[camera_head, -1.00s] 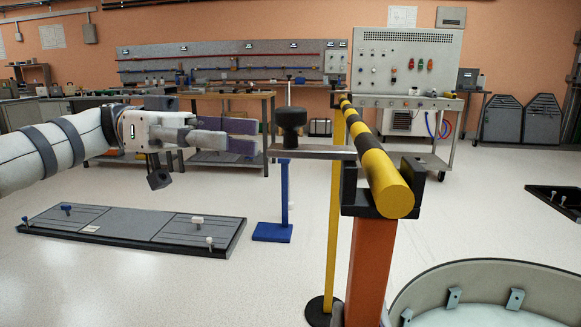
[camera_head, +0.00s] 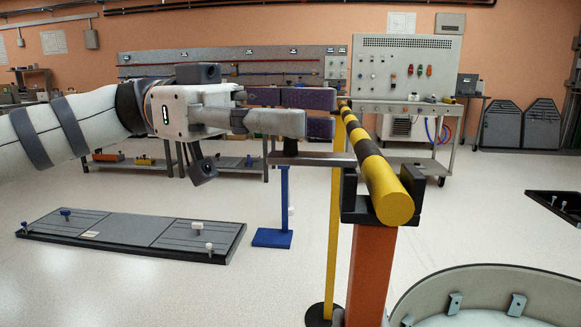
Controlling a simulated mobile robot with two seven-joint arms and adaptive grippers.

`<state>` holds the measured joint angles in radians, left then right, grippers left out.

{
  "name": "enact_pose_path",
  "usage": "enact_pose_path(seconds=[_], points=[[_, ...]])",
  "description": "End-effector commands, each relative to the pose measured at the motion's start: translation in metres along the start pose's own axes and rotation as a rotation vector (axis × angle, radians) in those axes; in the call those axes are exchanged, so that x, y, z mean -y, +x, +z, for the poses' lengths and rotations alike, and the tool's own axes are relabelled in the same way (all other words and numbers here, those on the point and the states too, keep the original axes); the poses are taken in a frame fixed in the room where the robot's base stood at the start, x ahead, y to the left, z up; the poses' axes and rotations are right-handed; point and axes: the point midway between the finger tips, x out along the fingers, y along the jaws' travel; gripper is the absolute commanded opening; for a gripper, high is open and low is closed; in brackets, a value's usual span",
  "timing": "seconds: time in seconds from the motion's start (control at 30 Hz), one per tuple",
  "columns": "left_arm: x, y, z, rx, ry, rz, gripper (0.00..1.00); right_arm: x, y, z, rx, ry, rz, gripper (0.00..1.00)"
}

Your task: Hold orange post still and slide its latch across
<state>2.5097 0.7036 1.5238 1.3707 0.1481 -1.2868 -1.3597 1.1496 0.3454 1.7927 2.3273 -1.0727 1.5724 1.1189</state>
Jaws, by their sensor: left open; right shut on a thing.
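The orange post (camera_head: 370,265) stands upright at centre right, with a black cradle (camera_head: 355,207) on top. A yellow and black striped pole (camera_head: 385,185) lies in the cradle and runs away from me. The latch, a flat metal bar (camera_head: 315,159), sticks out to the left of the cradle. Its black knob is mostly hidden behind my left gripper (camera_head: 318,112); only a dark bit shows below the fingers. My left gripper is open, with its fingers pointing right at knob height, overlapping the knob in the picture. I cannot tell whether they touch it. My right gripper is not in view.
A thin yellow post (camera_head: 334,215) and a blue stand (camera_head: 284,205) are behind the latch. A grey panel (camera_head: 135,228) lies on the floor at left. A large round tub (camera_head: 480,285) is at lower right. Benches line the back wall.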

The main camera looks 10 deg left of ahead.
Motion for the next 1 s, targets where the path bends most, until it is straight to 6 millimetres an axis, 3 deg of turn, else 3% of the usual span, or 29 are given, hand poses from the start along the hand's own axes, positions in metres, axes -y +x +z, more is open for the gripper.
enact_pose_path(seconds=[0.07,0.23,0.27,0.47,0.8,1.0], points=[[0.0,0.0,0.0,0.0,0.0,0.0,0.4,0.0,0.0,0.001,0.002,0.0,-0.001,0.0],[0.0,0.0,0.0,0.0,-0.001,0.0,0.02,0.0,0.0,0.001,0.002,0.0,-0.001,0.0],[0.0,0.0,0.0,0.0,-0.001,0.0,0.0,0.0,0.0,0.001,0.002,0.0,-0.001,0.0],[0.001,0.003,0.0,0.0,-0.001,0.002,0.0,0.0,0.0,0.001,0.002,0.0,-0.001,0.0],[0.022,0.053,0.0,0.001,-0.002,0.002,0.0,0.0,0.0,0.001,0.002,-0.001,0.001,0.0],[0.023,0.055,0.0,0.0,-0.001,0.002,0.0,-0.001,0.0,0.001,0.002,-0.001,0.004,0.0]])
